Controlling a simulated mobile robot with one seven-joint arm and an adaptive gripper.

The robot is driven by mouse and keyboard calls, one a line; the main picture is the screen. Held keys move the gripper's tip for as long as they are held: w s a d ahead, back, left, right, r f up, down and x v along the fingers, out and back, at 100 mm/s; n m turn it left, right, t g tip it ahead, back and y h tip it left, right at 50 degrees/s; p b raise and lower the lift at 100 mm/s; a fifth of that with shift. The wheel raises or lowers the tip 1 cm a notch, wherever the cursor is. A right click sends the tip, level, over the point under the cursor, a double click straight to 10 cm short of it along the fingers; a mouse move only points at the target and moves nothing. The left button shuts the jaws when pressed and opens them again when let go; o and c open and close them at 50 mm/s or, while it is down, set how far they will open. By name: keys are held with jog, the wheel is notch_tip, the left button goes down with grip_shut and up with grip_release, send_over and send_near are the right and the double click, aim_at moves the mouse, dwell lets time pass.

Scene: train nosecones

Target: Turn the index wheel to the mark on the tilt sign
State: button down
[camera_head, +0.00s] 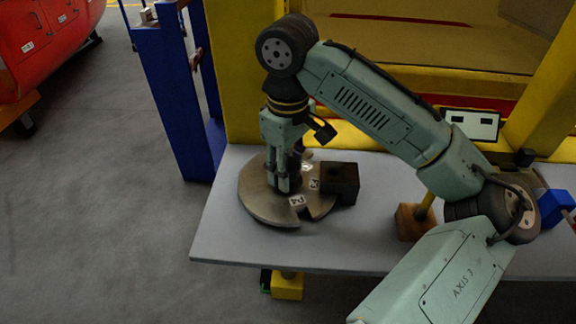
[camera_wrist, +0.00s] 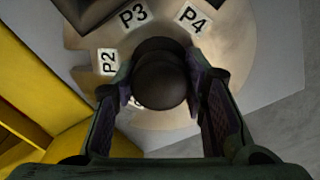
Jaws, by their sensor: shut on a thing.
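The index wheel (camera_head: 258,205) is a flat metal disc with notches in its rim, lying on the grey table. Its white labels P2, P3 and P4 show in the wrist view, where the wheel (camera_wrist: 235,55) fills the upper middle. A round dark knob (camera_wrist: 160,82) stands up from the wheel. My gripper (camera_head: 283,183) points down over the wheel, with its fingers on both sides of the knob, shut on it. The tilt sign (camera_head: 470,124) is a white panel with two black marks, behind the table. Any finer mark on it is too small to read.
A dark block (camera_head: 341,181) stands at the wheel's right edge, by the P3 label. A brown block (camera_head: 411,221) with a yellow post stands further right under my arm. A blue post (camera_head: 178,95) and yellow frame stand behind. The table's (camera_head: 225,235) front left is clear.

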jog(key=shift+n, duration=0.6)
jog(key=c, duration=1)
grip_release()
jog(key=shift+r, duration=0.1)
notch_tip(320, 180, up, 12)
jog(key=shift+f, duration=0.1)
